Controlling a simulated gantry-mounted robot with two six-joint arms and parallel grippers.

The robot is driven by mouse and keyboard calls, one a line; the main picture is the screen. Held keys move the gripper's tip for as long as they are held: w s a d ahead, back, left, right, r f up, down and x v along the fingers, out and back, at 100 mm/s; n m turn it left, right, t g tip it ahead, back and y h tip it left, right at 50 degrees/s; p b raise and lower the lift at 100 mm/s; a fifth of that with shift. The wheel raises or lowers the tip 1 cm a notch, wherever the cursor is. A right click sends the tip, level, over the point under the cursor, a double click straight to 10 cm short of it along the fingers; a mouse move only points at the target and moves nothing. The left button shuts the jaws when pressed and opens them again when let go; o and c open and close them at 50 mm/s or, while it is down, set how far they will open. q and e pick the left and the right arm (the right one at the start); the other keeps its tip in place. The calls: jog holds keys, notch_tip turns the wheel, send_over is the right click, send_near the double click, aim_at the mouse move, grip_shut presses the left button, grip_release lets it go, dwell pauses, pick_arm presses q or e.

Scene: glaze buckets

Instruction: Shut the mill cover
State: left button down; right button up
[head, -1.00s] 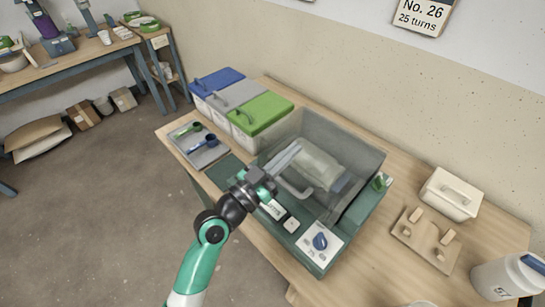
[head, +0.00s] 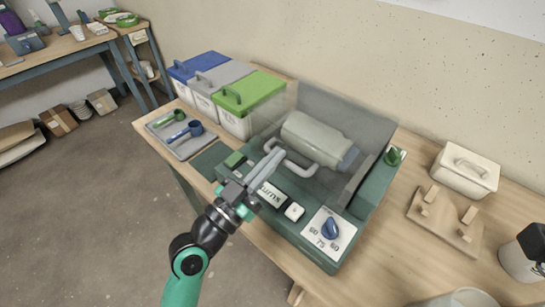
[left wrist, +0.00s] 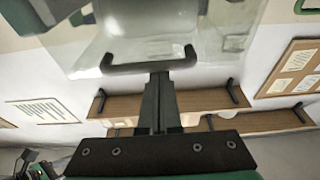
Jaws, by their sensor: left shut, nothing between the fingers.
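The green mill (head: 285,225) stands on the wooden bench, with a pale drum (head: 315,137) inside. Its clear cover (head: 345,105) shows as a grey see-through panel standing up behind the drum; its exact angle is hard to judge. The bar handle (head: 297,170) is in front of the drum, and in the left wrist view the handle (left wrist: 148,66) lies across just beyond the fingertips. My left gripper (head: 272,162) is shut and empty, its tips close to the handle; contact is unclear. My right gripper is not in view.
Bins with blue, grey and green lids (head: 252,92) stand close behind the mill's left side. A tray with scoops (head: 182,132) lies at left. A white lidded box (head: 466,170) and wooden rack (head: 445,220) stand at right. A dark shape partly covers the white tub (head: 515,265).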

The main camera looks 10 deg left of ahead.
pick_arm(q)
jog(key=shift+w+f+y, duration=0.1)
jog(key=shift+f+y, duration=0.2)
jog(key=shift+f, duration=0.45)
notch_tip(320, 180, up, 6)
jog(key=p, duration=0.4)
jog(key=s+a+f+b, duration=0.1)
jog(key=s+a+f, duration=0.2)
jog(key=s+f, duration=0.2)
jog(key=shift+s+a, duration=0.4)
jog(key=shift+s, duration=0.7)
jog(key=shift+s+f, duration=0.1)
